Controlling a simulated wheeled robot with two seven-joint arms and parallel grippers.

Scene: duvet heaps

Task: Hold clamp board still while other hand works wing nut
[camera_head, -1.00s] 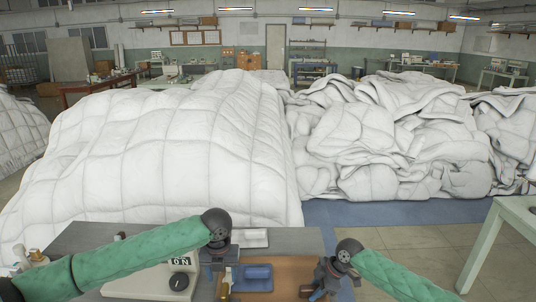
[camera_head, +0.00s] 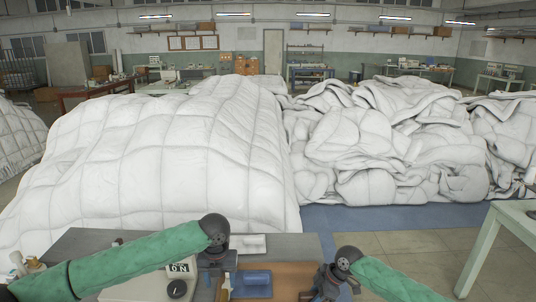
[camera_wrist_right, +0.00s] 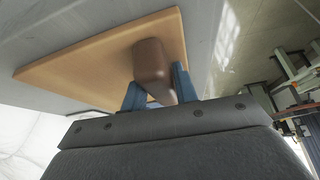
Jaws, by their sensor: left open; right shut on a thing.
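The tan clamp board (camera_head: 290,270) lies on the grey table at the bottom of the head view. It also shows in the right wrist view (camera_wrist_right: 85,62). My right gripper (camera_head: 318,292) is at the board's right side. In the right wrist view its blue fingers (camera_wrist_right: 155,92) are shut on a brown block (camera_wrist_right: 152,62) that stands out from the board. My left gripper (camera_head: 218,284) is open, pointing down near the board's left edge. A small tan piece shows beside it, too small to identify. I cannot make out the wing nut.
A blue tray (camera_head: 252,284) is between my grippers. A pale tray (camera_head: 252,244) lies behind it. Large white duvet heaps (camera_head: 180,150) fill the floor beyond the table (camera_head: 290,244).

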